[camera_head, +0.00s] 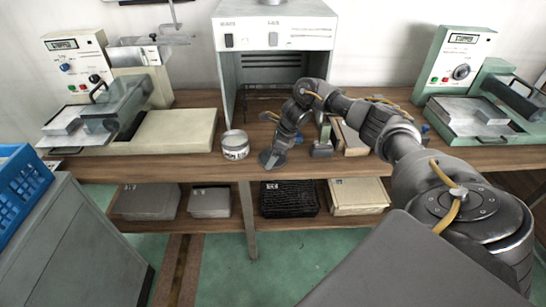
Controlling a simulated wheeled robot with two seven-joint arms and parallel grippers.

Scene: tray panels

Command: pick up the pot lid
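A small round white pot (235,152) with a grey band stands upright on the wooden bench near its front edge. Its flat, pale grey lid (234,137) appears to rest on top. My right arm comes in from the right, bends over the bench and points down. My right gripper (273,156) is low over the bench front, just right of the pot and apart from it. Its fingers are small and dark here, so I cannot tell whether they are open or shut. I see nothing held in it. My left gripper is not in view.
A white-topped cabinet (275,32) stands behind the pot. Bench machines stand at left (130,95) and right (475,90). A small dark stand (322,146) and a wooden block (352,140) are right of my gripper. Boxes lie on the lower shelf (235,222).

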